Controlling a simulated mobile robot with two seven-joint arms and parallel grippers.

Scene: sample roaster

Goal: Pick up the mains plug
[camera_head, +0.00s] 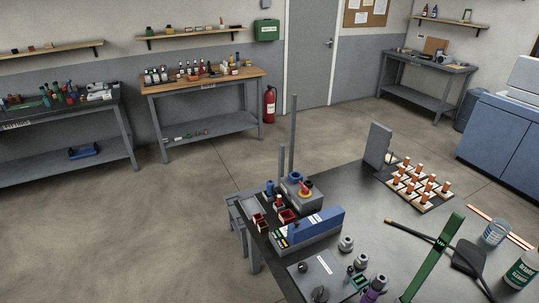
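I cannot pick out a mains plug with certainty. A dark, thin rod or cable (408,231) with a yellowish tip lies on the dark table (350,208) at the lower right. It runs behind an upright green bar (437,252) marked "UP". A flat black piece (468,258) lies to the right of the bar, and a thin dark line runs from it to the bottom edge. I cannot tell whether these parts are joined. Neither of my grippers shows in the head view.
A blue-fronted unit (298,232), a grey box with a knob (318,275) and small grey cylinders (346,244) crowd the table's left. Two labelled containers (496,232) stand right. Open floor (200,220) lies left.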

